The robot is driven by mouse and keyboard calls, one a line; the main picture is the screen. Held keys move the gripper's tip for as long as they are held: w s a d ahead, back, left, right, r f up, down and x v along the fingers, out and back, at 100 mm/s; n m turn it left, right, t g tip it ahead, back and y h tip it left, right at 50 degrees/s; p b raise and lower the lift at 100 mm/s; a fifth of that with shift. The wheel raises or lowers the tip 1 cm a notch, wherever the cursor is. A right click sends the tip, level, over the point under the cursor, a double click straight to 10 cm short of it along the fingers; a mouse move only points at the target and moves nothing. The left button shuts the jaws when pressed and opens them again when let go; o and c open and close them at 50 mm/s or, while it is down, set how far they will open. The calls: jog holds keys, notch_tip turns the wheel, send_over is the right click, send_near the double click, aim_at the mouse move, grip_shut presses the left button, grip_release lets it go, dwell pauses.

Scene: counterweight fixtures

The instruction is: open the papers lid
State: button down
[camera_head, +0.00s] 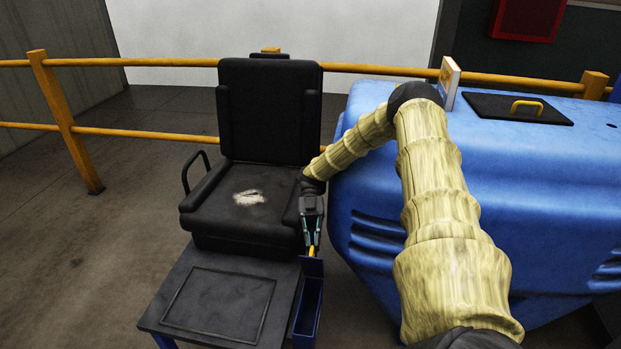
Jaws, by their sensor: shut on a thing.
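A narrow blue box (307,318) stands beside the black platform, in front of the seat's right side. Its top looks open onto a dark inside. A blue panel (313,267) stands up at its far end and looks like its lid. My gripper (312,248) points down there, shut on a small yellow part (311,252) at the panel's top edge, which looks like a handle. The fingers partly hide this part. No papers can be made out in the box.
A black seat (268,105) with a pale worn patch stands behind the platform (218,305). A large blue body (480,190) at right carries a black cover (518,107) with a yellow handle and a white upright object (449,82). Yellow rails (150,137) run behind. Floor at left is clear.

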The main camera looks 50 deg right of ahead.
jog(key=c, duration=1.5)
grip_release()
jog(key=shift+s+d, duration=0.15)
jog(key=shift+r, duration=4.95)
